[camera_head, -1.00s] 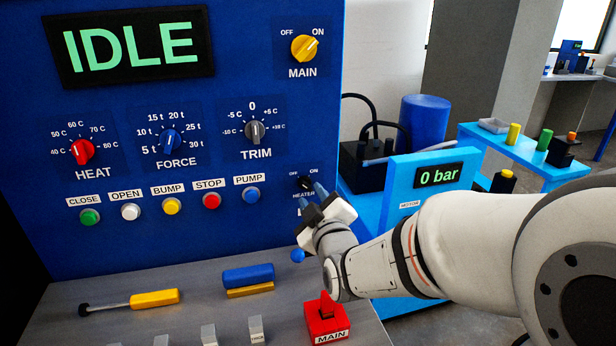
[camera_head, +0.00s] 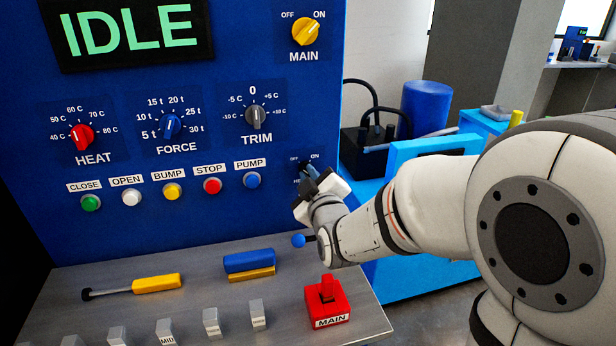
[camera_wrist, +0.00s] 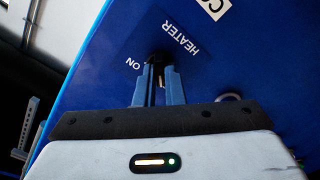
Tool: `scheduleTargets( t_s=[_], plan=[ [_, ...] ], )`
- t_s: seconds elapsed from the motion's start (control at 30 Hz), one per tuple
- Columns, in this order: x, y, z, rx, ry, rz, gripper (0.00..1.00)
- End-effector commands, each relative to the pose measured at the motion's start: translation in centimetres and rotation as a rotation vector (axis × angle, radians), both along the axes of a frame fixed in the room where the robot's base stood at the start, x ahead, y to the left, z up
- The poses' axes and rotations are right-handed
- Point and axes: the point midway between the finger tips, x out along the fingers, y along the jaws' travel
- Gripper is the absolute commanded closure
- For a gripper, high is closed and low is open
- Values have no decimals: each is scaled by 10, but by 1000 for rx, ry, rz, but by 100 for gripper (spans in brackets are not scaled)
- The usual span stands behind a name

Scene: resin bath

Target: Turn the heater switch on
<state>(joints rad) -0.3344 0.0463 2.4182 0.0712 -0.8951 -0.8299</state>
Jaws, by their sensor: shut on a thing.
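The heater switch is a small black knob (camera_wrist: 158,58) on the blue panel, under OFF and ON marks. My gripper (camera_wrist: 158,80) is shut on this knob, with a blue-grey finger on either side of it. In the head view my gripper (camera_head: 313,177) reaches the panel from the lower right and covers most of the switch and its HEATER label. The ON mark shows beside the fingers in the wrist view. Which way the knob points is hidden by the fingers.
The yellow MAIN knob (camera_head: 305,32) is above the switch and the blue PUMP button (camera_head: 252,180) is to its left.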

Motion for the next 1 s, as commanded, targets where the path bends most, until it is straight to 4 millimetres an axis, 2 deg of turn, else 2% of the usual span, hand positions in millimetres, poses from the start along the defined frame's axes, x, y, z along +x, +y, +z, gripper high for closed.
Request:
scheduleTargets(
  t_s=[0.53,1.0],
  plan=[
    [0,1,-3,65,18,2,100],
    [0,1,-6,433,121,3,100]
  ],
)
